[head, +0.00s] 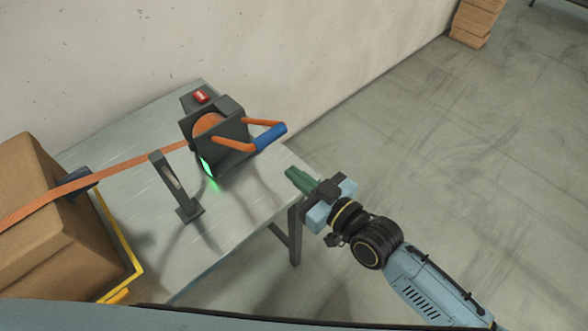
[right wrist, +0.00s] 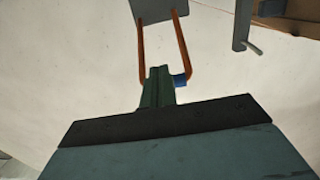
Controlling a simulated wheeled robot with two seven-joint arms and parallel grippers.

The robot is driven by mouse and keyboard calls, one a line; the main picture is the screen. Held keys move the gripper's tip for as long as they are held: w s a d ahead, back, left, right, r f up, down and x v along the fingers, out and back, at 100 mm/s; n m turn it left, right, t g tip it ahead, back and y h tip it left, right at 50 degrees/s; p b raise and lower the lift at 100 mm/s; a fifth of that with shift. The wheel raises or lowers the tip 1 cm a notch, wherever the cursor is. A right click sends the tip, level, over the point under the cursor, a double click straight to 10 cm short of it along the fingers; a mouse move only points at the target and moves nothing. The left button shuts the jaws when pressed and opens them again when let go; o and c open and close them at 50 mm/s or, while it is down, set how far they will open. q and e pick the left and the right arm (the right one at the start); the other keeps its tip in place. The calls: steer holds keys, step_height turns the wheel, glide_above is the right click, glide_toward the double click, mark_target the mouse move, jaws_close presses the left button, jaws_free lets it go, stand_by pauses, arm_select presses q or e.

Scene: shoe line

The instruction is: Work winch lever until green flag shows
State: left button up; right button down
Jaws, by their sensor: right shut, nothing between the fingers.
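The winch (head: 215,140) is a dark housing with an orange strap drum, standing on the grey table. Its lever has two orange arms and a blue grip (head: 270,137), and it points right, out past the table's edge. In the right wrist view the orange arms (right wrist: 184,50) show, with a bit of the blue grip behind my fingers. A bright green patch (head: 208,166) shows low on the winch's front left edge. My right gripper (head: 291,176) is shut and empty, a little below and right of the blue grip, apart from it. My left gripper is not in view.
An orange strap (head: 120,168) runs from the winch over a cardboard box (head: 45,225) at left. A dark upright post (head: 175,187) stands on the table (head: 215,230) before the winch. A red part (head: 201,97) sits behind it. The floor at right is clear.

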steer(key=v, duration=1)
steer(key=shift+f+b, duration=0.4)
steer(key=shift+f, duration=0.25)
steer(key=shift+a, duration=0.1)
stand_by(0.5)
steer(key=w+d+f+m+h, duration=0.1)
steer(key=w+d+f+h, duration=0.2)
steer(key=f, duration=0.5)
steer(key=d+f+m+h, duration=0.1)
steer(key=d+f+h, duration=0.1)
steer(key=d+f, duration=0.35)
steer(key=s+d+f+m+g+h, duration=0.1)
steer(key=s+d+f+g+h, duration=0.15)
steer(key=f, duration=0.65)
steer(key=s+d+f+m+g+h, duration=0.15)
steer(key=s+d+f, duration=0.25)
steer(key=f, duration=0.5)
steer(key=s+d+f+m+g+h, duration=0.1)
steer(key=s+f, duration=0.3)
steer(key=s, duration=0.5)
steer(key=s+d+f+g+h, duration=0.1)
steer(key=s+d+f+g, duration=0.1)
steer(key=s+f, duration=0.3)
steer(key=s+d+f+m+g+h, duration=0.1)
steer(key=s+f, duration=0.4)
steer(key=s, duration=0.8)
steer(key=g+h, duration=0.1)
steer(key=g, duration=0.1)
steer(key=shift+d+m+g, duration=0.3)
steer(key=shift+m, duration=0.05)
